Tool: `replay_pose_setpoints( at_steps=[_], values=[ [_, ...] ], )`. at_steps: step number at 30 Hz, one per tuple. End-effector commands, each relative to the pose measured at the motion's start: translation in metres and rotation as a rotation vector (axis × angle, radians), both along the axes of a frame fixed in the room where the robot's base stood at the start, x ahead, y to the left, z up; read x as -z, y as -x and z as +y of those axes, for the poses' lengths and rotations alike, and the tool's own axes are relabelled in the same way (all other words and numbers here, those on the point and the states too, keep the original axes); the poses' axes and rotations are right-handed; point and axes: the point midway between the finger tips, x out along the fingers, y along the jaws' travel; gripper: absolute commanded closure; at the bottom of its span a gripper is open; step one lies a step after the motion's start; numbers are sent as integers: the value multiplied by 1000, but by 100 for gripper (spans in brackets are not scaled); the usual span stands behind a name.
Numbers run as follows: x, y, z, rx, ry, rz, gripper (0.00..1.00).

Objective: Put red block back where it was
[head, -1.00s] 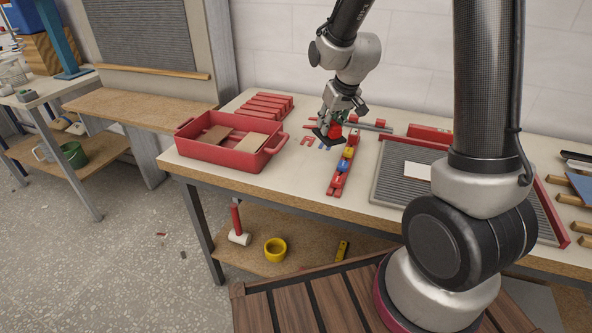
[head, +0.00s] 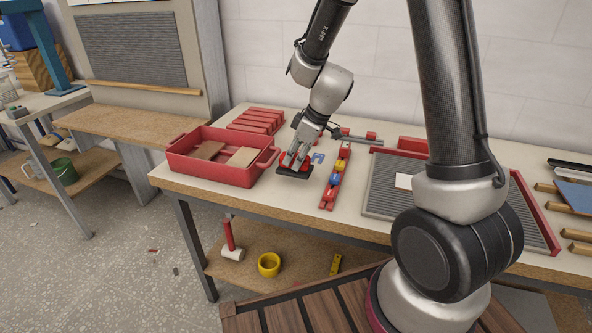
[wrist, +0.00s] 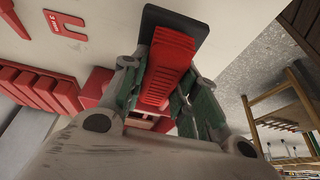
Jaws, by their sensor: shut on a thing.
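The red block (wrist: 168,58) has a ribbed red body on a dark flat plate (wrist: 195,24). My gripper (wrist: 155,85) is shut on its red body, with green-padded fingers at either side in the wrist view. In the head view my gripper (head: 295,158) holds the block low at the bench top, just right of the red tray. The block's dark plate (head: 290,174) shows below the fingers. I cannot tell whether the plate touches the bench. Much of the red body is hidden by the fingers in the head view.
The red tray (head: 205,172) holds flat tiles. Red bars (head: 258,120) lie behind it. A red spirit level with coloured parts (head: 330,188) lies to the right, near a blue U-shaped spacer (head: 318,157). A red spacer (wrist: 65,22) shows in the wrist view. A grey ribbed board (head: 378,190) lies farther right.

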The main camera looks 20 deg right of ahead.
Motion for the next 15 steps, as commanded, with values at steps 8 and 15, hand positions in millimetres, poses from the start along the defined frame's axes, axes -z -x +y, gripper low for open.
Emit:
replay_pose_setpoints(
  at_steps=[8,15],
  values=[
    [37,0,-1,2,1,0,98],
    [39,0,-1,1,1,-1,98]
  ],
)
